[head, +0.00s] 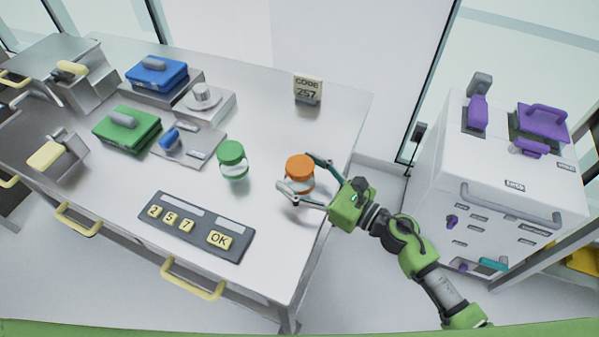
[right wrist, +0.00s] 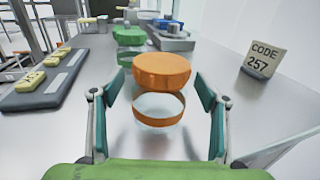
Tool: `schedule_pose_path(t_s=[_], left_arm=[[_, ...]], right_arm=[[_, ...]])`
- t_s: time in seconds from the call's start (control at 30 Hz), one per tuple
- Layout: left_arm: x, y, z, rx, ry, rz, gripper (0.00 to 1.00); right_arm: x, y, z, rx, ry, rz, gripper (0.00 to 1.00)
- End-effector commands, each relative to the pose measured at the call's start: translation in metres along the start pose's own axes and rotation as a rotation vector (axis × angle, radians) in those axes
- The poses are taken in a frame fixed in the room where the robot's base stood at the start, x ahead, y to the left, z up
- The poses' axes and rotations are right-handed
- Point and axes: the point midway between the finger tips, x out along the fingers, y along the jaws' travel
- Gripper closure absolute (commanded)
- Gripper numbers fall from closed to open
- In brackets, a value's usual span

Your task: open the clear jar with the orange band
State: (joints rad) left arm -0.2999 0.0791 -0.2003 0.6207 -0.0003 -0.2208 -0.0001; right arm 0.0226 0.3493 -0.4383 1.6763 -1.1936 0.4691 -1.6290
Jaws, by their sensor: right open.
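The clear jar with the orange band (right wrist: 159,107) stands upright on the metal table, with its orange lid (right wrist: 161,68) on top. In the head view the orange lid (head: 299,166) shows near the table's right side. My right gripper (head: 302,172) is open, with one finger on each side of the jar. In the right wrist view its fingers (right wrist: 160,100) flank the jar with visible gaps, and the jar lies ahead between them. My left gripper is not in view.
A green-lidded jar (head: 232,158) stands left of the orange one. A keypad (head: 197,226) lies near the front edge. A code sign (head: 308,89) reading 257 stands at the back right. Green (head: 127,127) and blue (head: 156,74) boxes are farther left. A white cabinet (head: 500,190) stands to the right.

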Motion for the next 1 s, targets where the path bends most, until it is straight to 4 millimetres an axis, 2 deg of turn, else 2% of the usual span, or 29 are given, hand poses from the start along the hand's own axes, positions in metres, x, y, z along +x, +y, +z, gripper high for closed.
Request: schedule_pose_path(t_s=[0.27,0.3,0.47,0.83,1.0], left_arm=[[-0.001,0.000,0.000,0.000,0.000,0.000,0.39],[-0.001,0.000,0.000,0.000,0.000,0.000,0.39],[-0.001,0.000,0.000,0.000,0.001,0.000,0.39],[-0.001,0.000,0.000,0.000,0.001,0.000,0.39],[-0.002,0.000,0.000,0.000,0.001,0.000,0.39]], right_arm=[[0.005,0.000,-0.001,0.000,0.001,0.000,0.32],[0.005,0.000,-0.001,0.000,0.001,0.000,0.37],[0.005,0.000,-0.001,0.000,0.001,0.000,0.79],[0.005,0.000,0.002,-0.001,0.000,0.001,0.79],[0.005,0.000,0.018,-0.005,-0.001,0.002,0.79]])
